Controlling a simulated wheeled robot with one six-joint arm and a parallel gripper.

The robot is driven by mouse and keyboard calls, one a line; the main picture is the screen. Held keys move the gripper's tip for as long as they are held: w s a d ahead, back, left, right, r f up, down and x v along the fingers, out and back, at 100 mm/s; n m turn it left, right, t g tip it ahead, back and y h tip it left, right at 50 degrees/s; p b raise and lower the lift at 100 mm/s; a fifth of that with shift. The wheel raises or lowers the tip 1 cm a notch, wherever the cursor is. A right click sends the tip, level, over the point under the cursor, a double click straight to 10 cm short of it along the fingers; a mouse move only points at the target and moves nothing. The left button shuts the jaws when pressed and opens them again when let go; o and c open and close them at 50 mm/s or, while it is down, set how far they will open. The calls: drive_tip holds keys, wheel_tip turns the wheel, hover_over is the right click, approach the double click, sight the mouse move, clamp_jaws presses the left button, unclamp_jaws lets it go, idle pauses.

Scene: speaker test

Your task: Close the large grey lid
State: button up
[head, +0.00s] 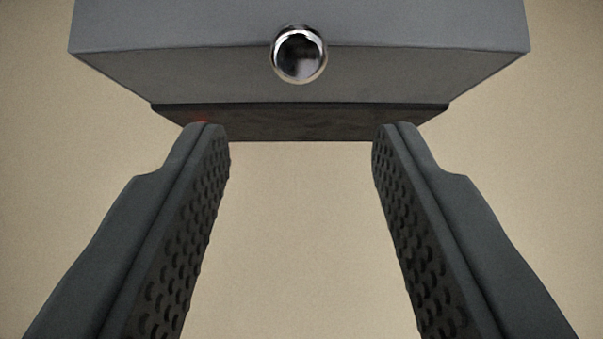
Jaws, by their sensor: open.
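The large grey lid (180,66) fills the top middle of the head view, and its upper part runs out of the frame. A shiny round metal knob (299,54) sits at the middle of its near edge. Below the lid shows a dark lower body (300,121), narrower than the lid. Whether a gap lies between the two cannot be told from here. My gripper (301,140) is open and empty. Its two dark, dimpled fingers point toward the box, one on each side of the knob's line and lower in the picture. I see no clear contact.
A plain beige surface (300,250) surrounds the box on the left, the right and below. No other objects show. A small faint reddish spot (201,118) is on the dark body by the left fingertip.

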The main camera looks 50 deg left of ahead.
drive_tip(key=v, duration=1.2)
drive_tip(key=s+a+r+m+t+h, duration=0.1)
drive_tip(key=s+a+r+h, duration=0.3)
drive_tip(key=r, duration=1.2)
drive_tip(key=s+a+r+m, duration=0.2)
drive_tip(key=a+r, duration=0.5)
drive_tip(key=r, duration=0.8)
drive_tip(key=s+a+r+m+t+h, duration=0.15)
drive_tip(key=a+r, duration=0.35)
drive_tip(key=r, duration=1.1)
drive_tip(key=s+a+r+m+t+h, duration=0.15)
drive_tip(key=s+a+r, duration=0.25)
drive_tip(key=s+r, duration=0.4)
drive_tip(key=s+a+r+m+t+h, duration=0.15)
drive_tip(key=s+a+r, duration=0.25)
drive_tip(key=s+r, duration=0.4)
drive_tip(key=s+a+r+m+t, duration=0.1)
drive_tip(key=s+a+r+t, duration=0.2)
drive_tip(key=s+r, duration=0.3)
drive_tip(key=s+a+r+m+t+y, duration=0.1)
drive_tip(key=s+r, duration=0.6)
drive_tip(key=s, duration=0.8)
drive_tip(key=a+m+t, duration=0.1)
drive_tip(key=a+t, duration=0.1)
drive_tip(key=shift+a+t, duration=0.35)
drive_tip(key=shift+a, duration=0.05)
